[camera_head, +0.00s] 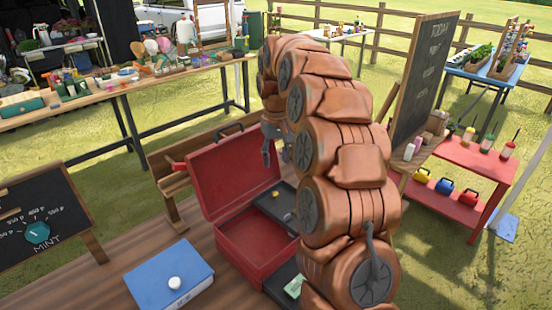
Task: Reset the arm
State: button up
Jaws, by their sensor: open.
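My copper-coloured arm rises from the lower right and curves over to the left at its top. My gripper (277,150) points down above the open red toolbox (236,190), apart from it. Its dark fingers are partly hidden by my arm, and nothing shows held between them. The toolbox stands on the wooden table with its lid tilted back. Its right part is hidden behind my arm.
A blue box (168,277) with a white round knob lies left of the toolbox. A MINT chalkboard (45,215) stands at the left. A red shelf (470,165) with bottles and a tall chalkboard (423,75) stand right. A crowded long table (180,78) runs behind.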

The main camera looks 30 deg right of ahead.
jog(key=s+a, duration=0.4)
jog(key=s, duration=0.6)
jog(key=s+a+n+g, duration=0.1)
jog(key=s+a, duration=0.3)
jog(key=s, duration=0.6)
jog(key=s+a, duration=0.5)
jog(key=s, duration=0.5)
jog(key=shift+g, duration=0.4)
jog(key=s+f, duration=0.1)
jog(key=s, duration=0.2)
jog(key=s+f, duration=0.1)
jog(key=s, duration=0.3)
jog(key=s+f, duration=0.1)
jog(key=s, duration=0.2)
jog(key=shift+s+a+f, duration=0.2)
jog(key=shift+a+f, duration=0.05)
jog(key=shift+f, duration=0.15)
jog(key=shift+c, duration=0.5)
